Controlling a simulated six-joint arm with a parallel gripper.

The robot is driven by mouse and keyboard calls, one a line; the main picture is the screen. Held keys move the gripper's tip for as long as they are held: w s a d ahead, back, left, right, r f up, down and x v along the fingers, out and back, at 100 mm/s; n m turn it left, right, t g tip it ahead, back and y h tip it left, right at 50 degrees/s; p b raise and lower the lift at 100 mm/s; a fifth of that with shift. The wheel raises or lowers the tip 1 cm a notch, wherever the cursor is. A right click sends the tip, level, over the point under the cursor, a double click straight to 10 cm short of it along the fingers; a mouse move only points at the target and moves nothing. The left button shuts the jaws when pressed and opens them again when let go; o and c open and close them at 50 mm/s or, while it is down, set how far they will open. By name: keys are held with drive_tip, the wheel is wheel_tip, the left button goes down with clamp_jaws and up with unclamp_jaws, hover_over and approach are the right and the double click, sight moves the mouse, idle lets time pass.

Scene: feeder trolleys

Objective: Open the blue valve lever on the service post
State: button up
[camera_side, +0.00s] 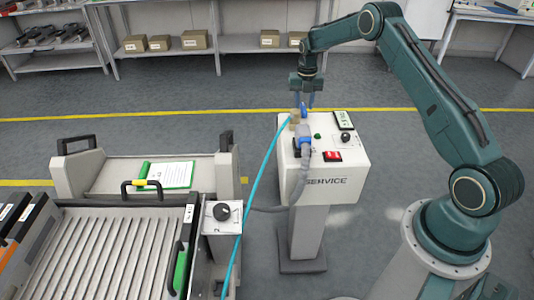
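The white service post (348,178), labelled SERVICE, stands right of centre on a grey column. A small blue part, which looks like the valve lever (304,112), stands up at the back left of its top, next to a brass-coloured fitting (295,119). My gripper (305,103) points straight down over that corner, its fingertips at the blue part. The fingers look slightly apart, but at this size I cannot tell whether they touch or grip it. The lever's lower part and exact angle are not clear.
A cyan hose (262,172) runs down from the fitting. A blue plug (305,140) with a grey hose sits in front. A red switch (332,156), green button (317,136) and small display (343,120) share the top. A feeder trolley (105,185) stands left.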

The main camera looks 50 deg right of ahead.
sight(303, 108)
drive_tip(key=shift+r, duration=2)
drive_tip(key=shift+a+r, duration=0.15)
drive_tip(key=shift+r, duration=0.1)
drive_tip(key=s+a+r+m+t, duration=0.1)
drive_tip(key=s+a+r+m, duration=0.35)
drive_tip(key=r, duration=0.35)
drive_tip(key=s+a+r+m+t, duration=0.1)
drive_tip(key=s+a+r+m, duration=0.3)
drive_tip(key=a+r, duration=0.25)
drive_tip(key=s+a+r+m+t, duration=0.1)
drive_tip(key=s+a+r+m, duration=0.35)
drive_tip(key=r, duration=0.35)
drive_tip(key=s+a+m+t, duration=0.1)
drive_tip(key=s+a+m, duration=0.2)
drive_tip(key=s, duration=0.5)
drive_tip(key=s+a+m, duration=0.3)
drive_tip(key=s+m, duration=0.3)
drive_tip(key=s, duration=0.2)
drive_tip(key=s+a+r+m+t, duration=0.1)
drive_tip(key=s+a+m, duration=0.3)
drive_tip(key=s, duration=0.4)
drive_tip(key=shift+m+t, duration=0.3)
drive_tip(key=shift+m, duration=0.1)
